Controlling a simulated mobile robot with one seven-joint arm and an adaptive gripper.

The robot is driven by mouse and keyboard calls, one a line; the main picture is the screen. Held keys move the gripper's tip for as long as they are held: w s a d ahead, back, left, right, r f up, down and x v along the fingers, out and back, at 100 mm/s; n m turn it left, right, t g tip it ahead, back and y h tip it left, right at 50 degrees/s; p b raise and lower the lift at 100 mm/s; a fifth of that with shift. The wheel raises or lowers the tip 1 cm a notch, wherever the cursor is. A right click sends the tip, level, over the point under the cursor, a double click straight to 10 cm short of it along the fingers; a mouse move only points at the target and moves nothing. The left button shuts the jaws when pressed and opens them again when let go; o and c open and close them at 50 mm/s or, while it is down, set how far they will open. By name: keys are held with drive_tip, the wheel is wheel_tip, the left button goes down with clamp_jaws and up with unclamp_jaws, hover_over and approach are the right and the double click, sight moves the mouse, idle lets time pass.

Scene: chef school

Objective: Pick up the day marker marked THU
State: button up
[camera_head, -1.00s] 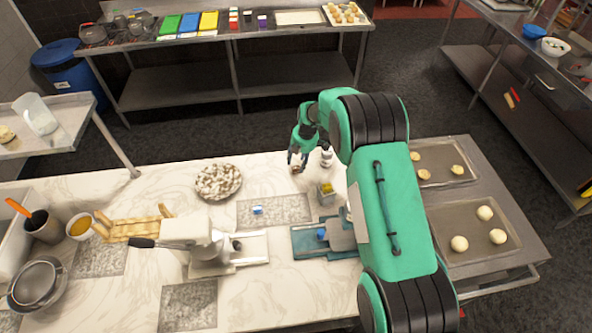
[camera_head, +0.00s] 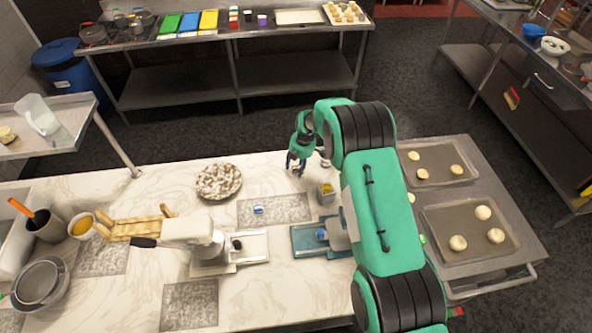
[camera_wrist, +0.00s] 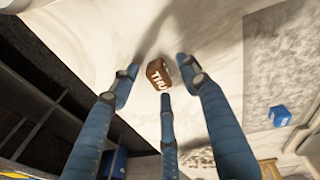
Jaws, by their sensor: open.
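The day marker (camera_wrist: 161,74) is a small brown block with white THU lettering, resting on the pale marble counter in the wrist view. My gripper (camera_wrist: 157,68) has three blue fingers, spread open. One fingertip is left of the marker, one to its right and one just below it in the picture. I cannot tell whether any finger touches it. In the head view my gripper (camera_head: 297,165) points down over the counter, right of the pie, and mostly hides the marker.
A blue block (camera_wrist: 279,116) lies on a grey slab, also in the head view (camera_head: 258,209). A pie (camera_head: 219,181) is left of my gripper. A small container with yellow contents (camera_head: 326,192) stands close on the right. A blue-based scale (camera_head: 318,238) is nearer. Counter between pie and gripper is clear.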

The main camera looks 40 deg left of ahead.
sight(295, 167)
drive_tip(key=c, duration=1)
drive_tip(key=shift+r, duration=0.2)
drive_tip(key=shift+a+r+b, duration=0.1)
drive_tip(key=shift+r+b, duration=0.4)
drive_tip(key=shift+r, duration=0.8)
drive_tip(key=shift+s+r, duration=0.1)
drive_tip(key=shift+r, duration=0.2)
drive_tip(key=s+d+b, duration=0.1)
drive_tip(key=s+d, duration=0.2)
drive_tip(key=d, duration=0.1)
drive_tip(key=s+d+r, duration=0.1)
drive_tip(key=s+d, duration=0.3)
drive_tip(key=s+d+b, duration=0.1)
drive_tip(key=s+d, duration=0.2)
drive_tip(key=d, duration=0.1)
drive_tip(key=shift+s+r+b, duration=0.25)
drive_tip(key=shift+b, duration=0.1)
